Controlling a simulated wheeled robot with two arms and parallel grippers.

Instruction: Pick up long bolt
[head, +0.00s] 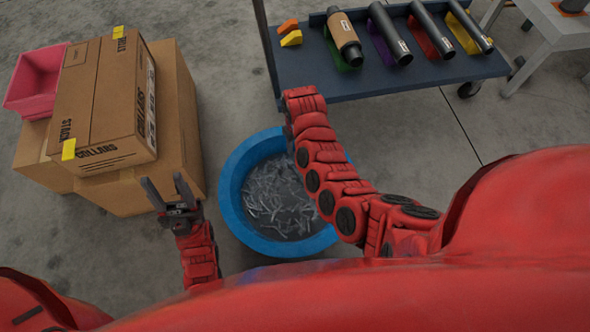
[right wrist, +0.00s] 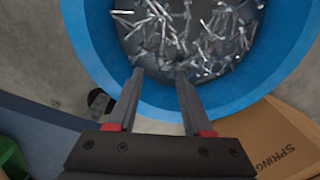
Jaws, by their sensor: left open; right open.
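Many silvery bolts (head: 270,195) lie in a jumble in a round blue tub (head: 231,200) on the floor; I cannot tell which is a long bolt. The bolts (right wrist: 195,40) and the tub (right wrist: 93,55) also show in the right wrist view. My right gripper (right wrist: 159,76) is open and empty, its fingertips apart over the tub's near edge, pointing toward the bolts. In the head view the right gripper is hidden behind its own arm. My left gripper (head: 166,192) is open and empty, in front of the cardboard boxes, left of the tub.
Cardboard boxes (head: 105,100) are stacked at the left, with a pink bin (head: 37,78) beside the top one. A dark blue cart (head: 400,78) behind the tub carries several cylinders (head: 345,40) and orange and yellow pieces (head: 290,34). A light table (head: 555,40) stands far right.

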